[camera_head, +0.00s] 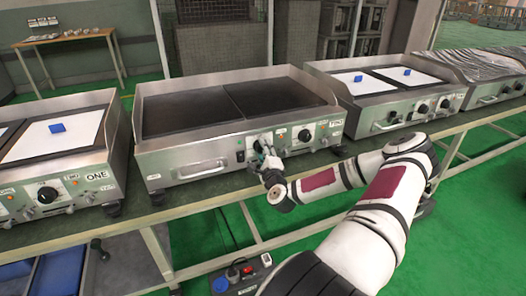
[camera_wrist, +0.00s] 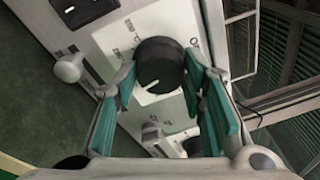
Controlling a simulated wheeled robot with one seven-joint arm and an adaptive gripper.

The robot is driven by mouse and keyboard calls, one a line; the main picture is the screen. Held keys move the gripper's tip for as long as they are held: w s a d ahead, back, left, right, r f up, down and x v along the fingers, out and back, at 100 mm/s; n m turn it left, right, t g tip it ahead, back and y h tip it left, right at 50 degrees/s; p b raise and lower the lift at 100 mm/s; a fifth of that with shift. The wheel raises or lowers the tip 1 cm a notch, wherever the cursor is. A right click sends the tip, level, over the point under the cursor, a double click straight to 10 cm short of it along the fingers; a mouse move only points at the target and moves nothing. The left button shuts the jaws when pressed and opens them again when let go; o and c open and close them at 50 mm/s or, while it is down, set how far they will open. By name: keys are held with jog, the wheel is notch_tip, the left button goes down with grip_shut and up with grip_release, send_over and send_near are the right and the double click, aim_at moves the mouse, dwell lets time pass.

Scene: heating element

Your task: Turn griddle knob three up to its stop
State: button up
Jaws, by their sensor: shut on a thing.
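The griddle (camera_head: 190,145) in the middle of the bench has a dark two-part plate and a steel front panel with knobs. My gripper (camera_head: 266,160) is at this panel, right of the handle, and mostly hides the knob there. In the wrist view, a round black knob (camera_wrist: 158,62) stands between the green finger pads of my gripper (camera_wrist: 160,76). The pads are closed on its sides. A white pointer mark on the knob's face points toward the lower left of the picture. A printed scale surrounds it, partly hidden. I cannot read which number this knob has.
A second black knob (camera_head: 304,135) is to the right on the same panel. Another griddle (camera_head: 62,139) at left and one (camera_head: 390,96) at right carry white boards with blue blocks. A small knob (camera_wrist: 68,68) and a black switch (camera_wrist: 80,8) lie near my fingers.

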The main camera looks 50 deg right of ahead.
jog(key=o, duration=1.2)
jog(key=shift+c, duration=0.2)
jog(key=v, duration=1.2)
